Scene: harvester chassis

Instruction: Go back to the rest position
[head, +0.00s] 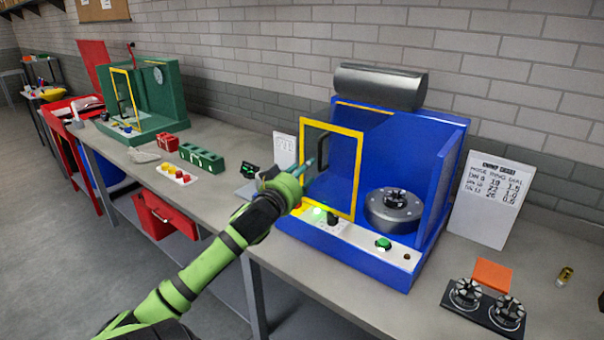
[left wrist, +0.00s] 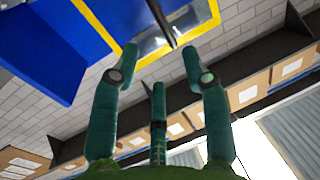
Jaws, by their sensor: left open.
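My left gripper (head: 311,166) is open and empty, in front of the yellow-framed door (head: 357,180) of the blue machine (head: 432,190). In the left wrist view its green fingers (left wrist: 160,62) are spread. The door's black handle (head: 323,153) is close to the fingertips; in the left wrist view the handle (left wrist: 160,20) runs beyond and between them, and I cannot tell whether they touch. The door stands at the machine's left side, leaving the round metal chuck (head: 393,212) uncovered. My right gripper is not in view.
A control panel (head: 345,232) with a lit green button runs along the machine's front. A green machine (head: 150,95) stands farther left on the bench. A white sign (head: 492,200) and a black tray (head: 484,318) with chuck parts are at the right. Floor at left is clear.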

